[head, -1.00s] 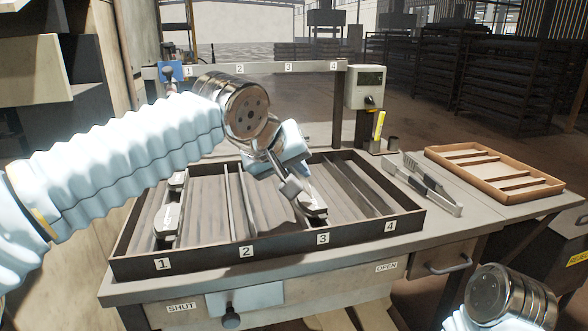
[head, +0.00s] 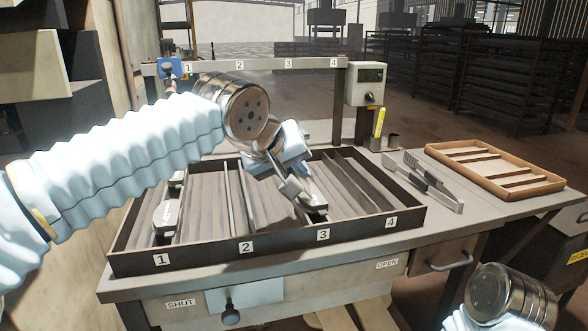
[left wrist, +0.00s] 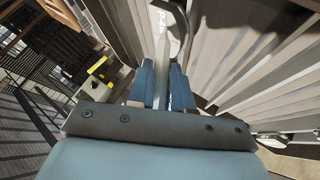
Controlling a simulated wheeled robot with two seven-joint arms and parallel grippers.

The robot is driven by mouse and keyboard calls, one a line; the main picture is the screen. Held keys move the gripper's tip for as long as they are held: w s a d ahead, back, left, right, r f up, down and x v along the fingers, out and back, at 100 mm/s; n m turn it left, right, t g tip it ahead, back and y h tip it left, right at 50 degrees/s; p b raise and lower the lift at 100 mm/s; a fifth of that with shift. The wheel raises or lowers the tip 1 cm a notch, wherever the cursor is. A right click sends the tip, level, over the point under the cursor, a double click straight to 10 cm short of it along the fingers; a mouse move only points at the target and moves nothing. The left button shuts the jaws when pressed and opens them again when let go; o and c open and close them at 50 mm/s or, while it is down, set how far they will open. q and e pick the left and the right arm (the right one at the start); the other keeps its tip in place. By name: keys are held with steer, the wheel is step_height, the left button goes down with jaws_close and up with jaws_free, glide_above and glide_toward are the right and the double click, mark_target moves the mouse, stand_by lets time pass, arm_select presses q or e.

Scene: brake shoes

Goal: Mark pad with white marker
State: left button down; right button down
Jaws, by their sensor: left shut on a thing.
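My left gripper (head: 290,188) reaches down over the tray at slot 3. A grey metal pad (head: 314,207) lies in slot 3, just beyond and below the fingertips. In the left wrist view the pad (left wrist: 177,28) has a curved edge and small white marks, close to the marker's far end. Whether they touch I cannot tell. More pads (head: 167,217) lie in slot 1. My right gripper is out of view.
The dark tray (head: 270,251) has numbered slots with thin dividers. A yellow marker (head: 379,122) stands in a holder beside a grey box (head: 367,86). Tongs (head: 432,180) and an orange-brown tray (head: 495,185) lie on the right. A rail (head: 265,67) crosses behind.

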arm_select(q)
steer(key=shift+w+a+p, duration=0.25)
steer(key=shift+w+p, duration=0.25)
steer(key=shift+w, duration=0.2)
steer(key=shift+w+a+p, duration=0.25)
steer(key=shift+w+p, duration=0.2)
steer(key=shift+w, duration=0.25)
steer(key=shift+w+a+p, duration=0.25)
steer(key=shift+w+p, duration=0.25)
steer(key=shift+w, duration=0.2)
stand_by(1.1)
step_height(320, 180, up, 7)
steer(key=p, duration=0.1)
steer(key=shift+p, duration=0.4)
stand_by(0.3)
stand_by(0.4)
